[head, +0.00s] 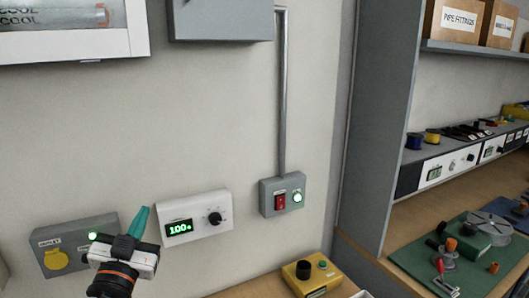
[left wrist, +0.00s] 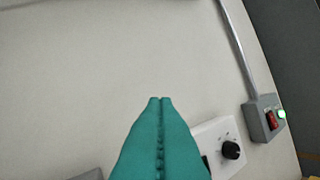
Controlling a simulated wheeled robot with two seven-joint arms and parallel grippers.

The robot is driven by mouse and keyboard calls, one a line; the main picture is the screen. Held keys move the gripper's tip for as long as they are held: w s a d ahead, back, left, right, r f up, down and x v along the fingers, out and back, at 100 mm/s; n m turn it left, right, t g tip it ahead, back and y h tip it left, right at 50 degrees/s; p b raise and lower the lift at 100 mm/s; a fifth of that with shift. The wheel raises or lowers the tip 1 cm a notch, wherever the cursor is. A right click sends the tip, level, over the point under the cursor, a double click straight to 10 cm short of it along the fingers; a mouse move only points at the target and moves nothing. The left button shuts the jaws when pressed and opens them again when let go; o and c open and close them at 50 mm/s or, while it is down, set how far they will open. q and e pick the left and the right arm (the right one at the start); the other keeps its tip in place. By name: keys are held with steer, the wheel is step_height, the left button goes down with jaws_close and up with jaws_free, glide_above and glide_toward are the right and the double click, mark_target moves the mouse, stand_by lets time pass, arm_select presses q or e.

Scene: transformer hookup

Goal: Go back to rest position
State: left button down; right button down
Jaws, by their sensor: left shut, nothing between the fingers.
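My left gripper (head: 139,222) has teal fingers and is at the lower left of the head view, in front of the wall. It stands between the grey supply box (head: 60,247) with a yellow round cover and the white transformer unit (head: 194,218). In the left wrist view, the closed teal fingers (left wrist: 160,100) point at bare wall with nothing between them. The transformer's display reads about 100 and it has a black knob. The grey switch box (head: 282,195) has a red rocker switch and a lit green lamp. My right gripper is not in view.
A yellow control box (head: 310,274) with a black button sits on the bench below. A grey conduit (head: 282,90) runs up the wall. To the right are a shelf with cardboard boxes (head: 459,22) and a green mat (head: 430,256) with tools. The wall's middle is clear.

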arm_select(q)
steer(key=s+f+n+g+y, duration=0.1)
steer(key=s+f+g, duration=0.45)
steer(key=f, duration=0.65)
steer(key=s+f+n+g+y, duration=0.15)
steer(key=s+f+g, duration=0.4)
steer(key=f, duration=0.65)
steer(key=s+d+f+g+h, duration=0.15)
steer(key=s+f+g, duration=0.3)
steer(key=s, duration=0.55)
steer(key=s+d+f+g+h, duration=0.1)
steer(key=s+d+f+g, duration=0.15)
steer(key=s+f, duration=0.5)
step_height(320, 180, down, 24)
steer(key=s+m+g, duration=0.1)
steer(key=s+g, duration=0.1)
steer(key=s+a+f+b, duration=0.1)
steer(key=s+a+f, duration=0.2)
steer(key=s+f, duration=1.4)
steer(key=shift+a+f+g, duration=0.15)
steer(key=shift+f+g, duration=0.1)
steer(key=shift+g, duration=0.15)
